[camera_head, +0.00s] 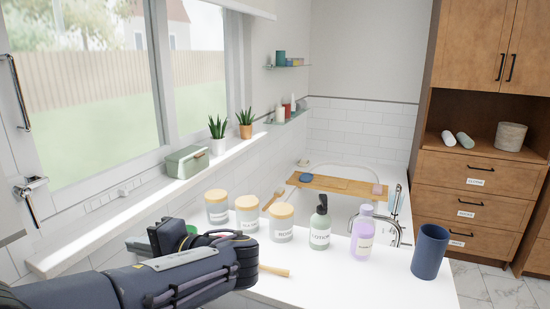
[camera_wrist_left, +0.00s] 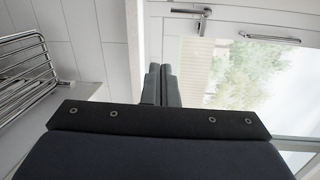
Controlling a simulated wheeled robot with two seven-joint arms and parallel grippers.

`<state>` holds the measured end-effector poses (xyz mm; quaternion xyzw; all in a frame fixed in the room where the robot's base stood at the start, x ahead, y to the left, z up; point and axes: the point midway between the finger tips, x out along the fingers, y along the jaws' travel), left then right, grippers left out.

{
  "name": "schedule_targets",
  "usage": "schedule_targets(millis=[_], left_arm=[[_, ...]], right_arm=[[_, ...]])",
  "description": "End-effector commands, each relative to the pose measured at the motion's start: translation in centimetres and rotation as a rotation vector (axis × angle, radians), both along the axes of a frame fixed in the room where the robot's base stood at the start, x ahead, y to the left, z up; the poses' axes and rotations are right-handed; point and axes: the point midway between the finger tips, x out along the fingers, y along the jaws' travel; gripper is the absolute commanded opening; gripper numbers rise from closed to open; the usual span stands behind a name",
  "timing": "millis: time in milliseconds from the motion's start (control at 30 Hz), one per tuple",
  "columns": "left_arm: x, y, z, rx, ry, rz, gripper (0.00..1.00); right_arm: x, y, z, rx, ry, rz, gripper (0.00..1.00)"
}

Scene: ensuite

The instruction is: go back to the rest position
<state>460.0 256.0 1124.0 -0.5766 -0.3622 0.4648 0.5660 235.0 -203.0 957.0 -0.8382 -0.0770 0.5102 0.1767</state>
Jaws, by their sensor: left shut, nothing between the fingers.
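My left arm comes in from the left edge of the head view, bent above the near left end of the white counter (camera_head: 360,285). Its left gripper (camera_head: 168,236) shows as a dark shape in front of the window sill; its fingertips are hard to make out there. In the left wrist view the two grey fingers of the left gripper (camera_wrist_left: 161,84) lie side by side, shut and empty, against a white wall and a window. My right gripper is in neither view.
Three lidded jars (camera_head: 247,213), a lotion bottle (camera_head: 320,228), a purple bottle (camera_head: 362,238) and a blue cup (camera_head: 429,252) stand on the counter. A wooden handle (camera_head: 274,271) lies beside my arm. A metal rack (camera_wrist_left: 28,65) shows in the wrist view.

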Motion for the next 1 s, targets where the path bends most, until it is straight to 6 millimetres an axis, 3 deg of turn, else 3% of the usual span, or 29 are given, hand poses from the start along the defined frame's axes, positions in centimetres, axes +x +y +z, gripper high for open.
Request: schedule_targets(millis=[267,467,567,700,800,1000], left_arm=[[-2.6,3.8,-3.8,-0.224,0.118,0.039,0.0],[-7.4,6.5,-8.5,-0.555,0.225,0.078,0.0],[-11.2,6.7,-11.2,-0.794,0.255,0.094,0.0],[-17.3,4.0,-14.1,-1.221,0.201,0.099,0.0],[-20.3,0.8,-14.5,-1.488,0.084,0.086,0.0],[-22.4,-3.6,-13.7,-1.784,-0.176,0.062,0.0]], right_arm=[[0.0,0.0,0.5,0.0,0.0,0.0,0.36],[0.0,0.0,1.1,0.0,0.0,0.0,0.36],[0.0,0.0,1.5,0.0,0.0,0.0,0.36],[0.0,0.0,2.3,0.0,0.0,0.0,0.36],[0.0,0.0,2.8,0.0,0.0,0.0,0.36],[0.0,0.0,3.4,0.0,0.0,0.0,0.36]])
